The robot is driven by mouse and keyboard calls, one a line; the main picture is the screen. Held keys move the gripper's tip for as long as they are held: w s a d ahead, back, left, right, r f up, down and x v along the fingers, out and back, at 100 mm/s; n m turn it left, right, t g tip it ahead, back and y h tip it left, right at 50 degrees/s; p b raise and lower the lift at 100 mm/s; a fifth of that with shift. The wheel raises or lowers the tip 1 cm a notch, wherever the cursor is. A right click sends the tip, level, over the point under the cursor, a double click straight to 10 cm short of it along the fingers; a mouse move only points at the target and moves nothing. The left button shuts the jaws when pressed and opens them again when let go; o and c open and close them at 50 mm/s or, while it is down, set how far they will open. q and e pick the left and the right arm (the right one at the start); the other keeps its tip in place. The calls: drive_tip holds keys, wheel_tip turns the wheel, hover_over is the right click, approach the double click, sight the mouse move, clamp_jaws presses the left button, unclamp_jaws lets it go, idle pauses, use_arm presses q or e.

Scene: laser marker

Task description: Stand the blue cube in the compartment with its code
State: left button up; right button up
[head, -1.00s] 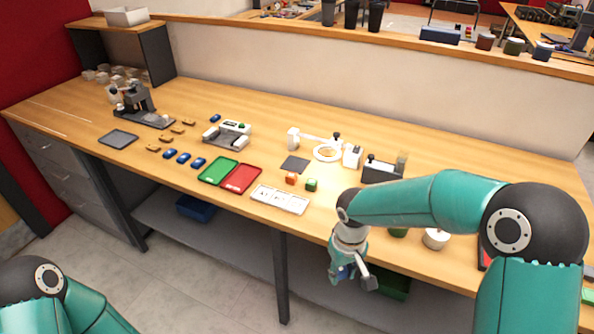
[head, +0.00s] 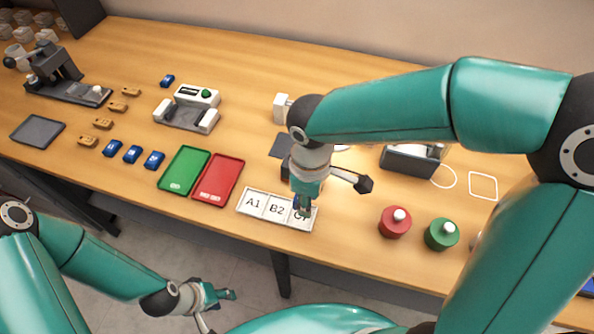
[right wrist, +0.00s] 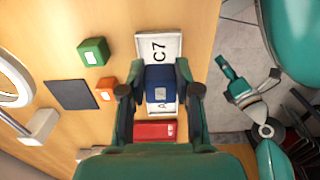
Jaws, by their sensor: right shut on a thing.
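The blue cube (right wrist: 160,85) is between the fingers of my right gripper (right wrist: 160,95), with a pale label on its upper face too small to read. In the head view my right gripper (head: 302,208) is shut on it over the right part of the white compartment tray (head: 246,208). The tray is marked A1, B2 and C7. In the right wrist view the tray (right wrist: 143,38) shows C7 beyond the cube, while the cube hides the middle. I cannot tell whether the cube touches the tray. My left gripper (head: 212,297) is open and empty, in front of the bench.
A green cube (right wrist: 93,52) and an orange cube (right wrist: 104,90) lie beside a dark pad (right wrist: 72,94). Green (head: 184,170) and red (head: 219,178) trays stand left of the compartment tray. Red (head: 395,222) and green (head: 441,235) round items stand to its right.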

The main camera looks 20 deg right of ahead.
drive_tip(key=shift+w+f, duration=0.15)
drive_tip(key=shift+w, duration=0.05)
wheel_tip(320, 180, down, 3)
drive_tip(key=b, duration=0.3)
drive_tip(key=shift+f, duration=0.1)
drive_tip(key=shift+f+b, duration=0.55)
drive_tip(key=shift+f, duration=0.1)
drive_tip(key=shift+s+f+b, duration=0.1)
drive_tip(key=shift+f+b, duration=0.2)
drive_tip(key=shift+f, duration=0.05)
idle(1.2)
drive_tip(key=o, duration=1)
drive_tip(key=shift+r, duration=0.15)
wheel_tip(320, 180, up, 12)
drive_tip(key=shift+f, duration=0.15)
